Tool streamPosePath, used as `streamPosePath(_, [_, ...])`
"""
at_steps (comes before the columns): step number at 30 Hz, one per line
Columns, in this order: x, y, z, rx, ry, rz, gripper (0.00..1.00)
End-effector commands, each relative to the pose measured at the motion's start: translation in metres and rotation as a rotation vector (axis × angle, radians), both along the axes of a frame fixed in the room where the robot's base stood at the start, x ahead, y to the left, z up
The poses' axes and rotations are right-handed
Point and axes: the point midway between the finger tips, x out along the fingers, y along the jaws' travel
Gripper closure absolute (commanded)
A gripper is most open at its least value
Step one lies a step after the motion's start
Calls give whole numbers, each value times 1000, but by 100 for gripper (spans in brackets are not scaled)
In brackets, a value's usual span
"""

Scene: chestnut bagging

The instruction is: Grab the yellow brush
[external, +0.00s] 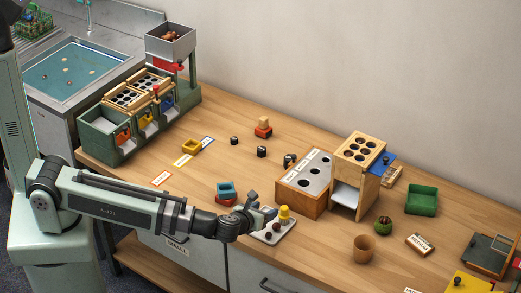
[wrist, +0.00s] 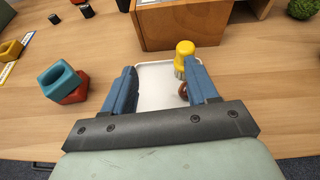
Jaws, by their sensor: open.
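The yellow brush (external: 284,213) stands upright on a small white tray (external: 283,231) at the front of the table. In the wrist view the brush (wrist: 185,48) has a yellow handle and pale bristles at its base. My gripper (wrist: 161,72) is open and empty above the tray (wrist: 155,98). The brush is beyond the tip of my right-hand finger, which hides part of the bristles. A brown chestnut (wrist: 183,90) lies on the tray near that finger. In the external view my gripper (external: 263,212) is just left of the brush.
A wooden box with a holed metal top (external: 300,183) stands close behind the tray. A brown cup (external: 364,248) and cactus (external: 383,226) are to the right. Table between is clear.

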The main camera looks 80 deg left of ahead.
Motion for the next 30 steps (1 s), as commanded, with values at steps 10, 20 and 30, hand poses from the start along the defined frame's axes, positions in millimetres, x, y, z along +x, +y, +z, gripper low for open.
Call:
streamPosePath(10, [26, -15, -2, 32, 21, -160, 42])
streamPosePath(20, [44, 0, -12, 31, 22, -156, 42])
streamPosePath(30, [73, 24, -28, 30, 23, -157, 42])
